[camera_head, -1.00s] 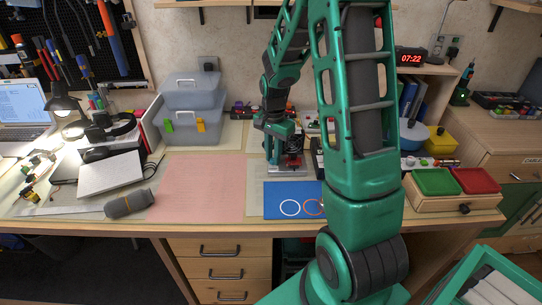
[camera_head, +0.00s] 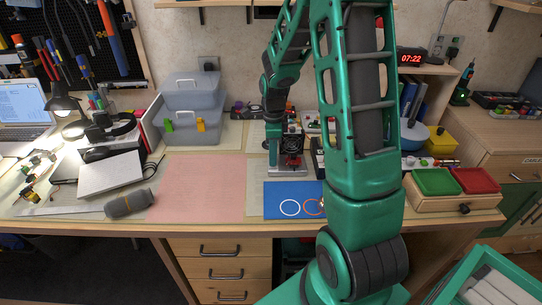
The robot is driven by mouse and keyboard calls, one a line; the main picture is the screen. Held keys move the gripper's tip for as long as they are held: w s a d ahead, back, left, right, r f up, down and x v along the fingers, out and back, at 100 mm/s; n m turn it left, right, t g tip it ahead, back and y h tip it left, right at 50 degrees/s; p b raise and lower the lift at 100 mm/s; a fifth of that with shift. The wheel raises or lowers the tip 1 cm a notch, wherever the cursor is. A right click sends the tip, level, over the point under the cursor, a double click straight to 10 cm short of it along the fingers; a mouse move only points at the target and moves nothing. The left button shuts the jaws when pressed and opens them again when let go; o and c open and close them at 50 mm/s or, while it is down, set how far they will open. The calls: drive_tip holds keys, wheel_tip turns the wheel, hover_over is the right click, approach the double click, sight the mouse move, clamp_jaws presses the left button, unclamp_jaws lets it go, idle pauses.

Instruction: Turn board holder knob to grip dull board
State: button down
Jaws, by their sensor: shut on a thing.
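The board holder (camera_head: 290,172) stands on the workbench behind the blue mat, with a pale base and a red part (camera_head: 291,160) that may be the board. Whether the board is dull cannot be made out. My gripper (camera_head: 287,143) is at the top of the holder, pointing down, and is shut on what appears to be its knob. The fingertips and the knob are small and mostly hidden by my gripper and dark parts around it. My green arm fills the centre right and covers part of the bench.
A blue mat (camera_head: 276,201) with ring outlines lies in front of the holder, and a pink mat (camera_head: 200,188) lies to its left. Grey bins (camera_head: 192,110) stand at the back. Green (camera_head: 436,182) and red trays (camera_head: 475,180) are at right.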

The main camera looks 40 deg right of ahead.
drive_tip(key=shift+w+r+m, duration=0.15)
drive_tip(key=shift+w+m, duration=0.2)
drive_tip(key=shift+m, duration=0.55)
drive_tip(key=c, duration=1.6)
unclamp_jaws()
drive_tip(key=shift+s, duration=0.15)
wheel_tip(320, 180, up, 10)
drive_tip(key=shift+r, duration=0.25)
